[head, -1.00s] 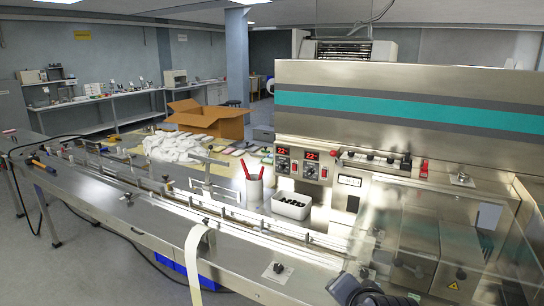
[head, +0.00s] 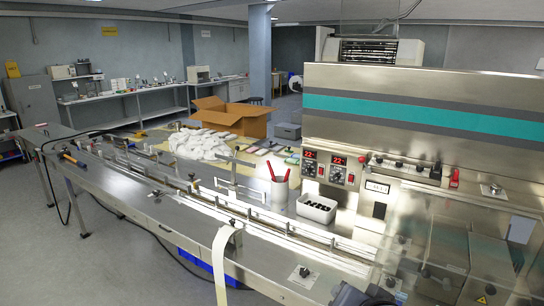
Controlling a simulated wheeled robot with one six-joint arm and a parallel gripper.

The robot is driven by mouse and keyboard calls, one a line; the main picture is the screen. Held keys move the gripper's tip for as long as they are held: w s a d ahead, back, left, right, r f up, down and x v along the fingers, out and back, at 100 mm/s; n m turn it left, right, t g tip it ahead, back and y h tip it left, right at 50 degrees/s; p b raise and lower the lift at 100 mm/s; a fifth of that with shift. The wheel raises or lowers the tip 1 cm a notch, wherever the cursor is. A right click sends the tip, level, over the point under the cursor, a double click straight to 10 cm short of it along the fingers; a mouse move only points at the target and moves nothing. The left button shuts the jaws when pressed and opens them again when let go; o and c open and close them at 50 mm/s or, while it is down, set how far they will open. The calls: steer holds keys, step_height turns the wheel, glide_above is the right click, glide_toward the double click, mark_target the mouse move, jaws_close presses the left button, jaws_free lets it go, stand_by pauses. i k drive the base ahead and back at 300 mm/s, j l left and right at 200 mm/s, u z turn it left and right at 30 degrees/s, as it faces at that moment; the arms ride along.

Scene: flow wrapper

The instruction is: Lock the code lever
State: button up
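The flow wrapper (head: 420,140) is a steel machine with a teal stripe at the right. Its front panel has a small white display (head: 377,187), with a dark upright part (head: 379,210) just below it. Red-topped controls (head: 455,178) and several black knobs line the ledge beside it. I cannot tell which of these, if any, is the code lever, or whether it is locked. My gripper's fingers do not show.
A steel infeed conveyor (head: 150,205) runs from the left towards the machine. On the table stand a cup with red-handled tools (head: 280,192), a white bin of black parts (head: 316,207), a white pile (head: 200,146) and an open carton (head: 230,118). Grey floor is free at the left.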

mark_target(362, 159)
steer(key=i+j+z, duration=0.15)
steer(key=i+j, duration=0.15)
steer(key=i, duration=0.25)
steer(key=i+j+z, duration=0.15)
steer(key=i+j, duration=0.2)
steer(key=i, duration=0.15)
